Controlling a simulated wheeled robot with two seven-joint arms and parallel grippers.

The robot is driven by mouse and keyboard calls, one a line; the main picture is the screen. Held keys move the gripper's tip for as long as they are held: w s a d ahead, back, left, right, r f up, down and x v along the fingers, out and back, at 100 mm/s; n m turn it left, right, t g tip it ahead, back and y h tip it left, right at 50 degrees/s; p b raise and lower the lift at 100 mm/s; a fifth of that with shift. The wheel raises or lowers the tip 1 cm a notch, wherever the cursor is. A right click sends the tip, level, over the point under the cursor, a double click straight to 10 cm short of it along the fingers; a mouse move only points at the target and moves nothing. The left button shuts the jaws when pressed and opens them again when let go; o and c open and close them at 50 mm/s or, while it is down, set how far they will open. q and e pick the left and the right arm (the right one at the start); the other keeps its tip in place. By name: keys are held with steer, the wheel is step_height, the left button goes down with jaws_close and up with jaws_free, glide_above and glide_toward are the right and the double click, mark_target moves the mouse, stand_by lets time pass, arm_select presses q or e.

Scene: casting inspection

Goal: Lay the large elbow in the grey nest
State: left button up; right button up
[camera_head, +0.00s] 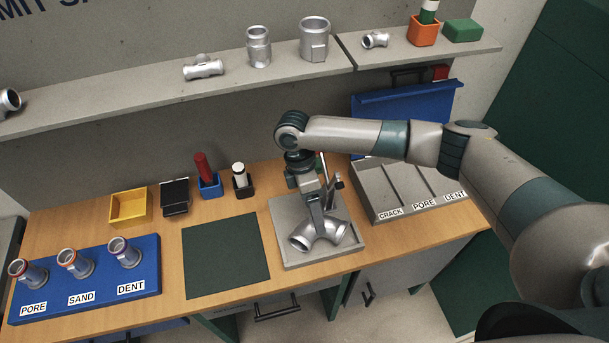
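The large elbow (335,230) is a silver, bent pipe piece with one open end facing the lower left. It is at the grey nest (283,222), a shallow grey tray near the table's front edge. It looks low inside the rim, but I cannot tell whether it touches the floor. My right gripper (317,217) points down at the elbow's middle, with one finger in front of its upper side. The other finger is hidden, so its grip on the elbow is unclear. My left gripper is out of view.
A dark green mat (226,256) lies bare left of the nest. A blue rack (148,275) holds silver castings. A grey sorting tray (378,205) marked CRACK, PORE, DENT stands at right under my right arm. A yellow bin (129,207) stands behind. A shelf (130,97) overhangs the back.

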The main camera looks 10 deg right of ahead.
steer(key=b+v, duration=0.3)
steer(key=v, duration=1)
steer(key=shift+s+f, duration=0.1)
steer(key=shift+f, duration=0.05)
stand_by(0.4)
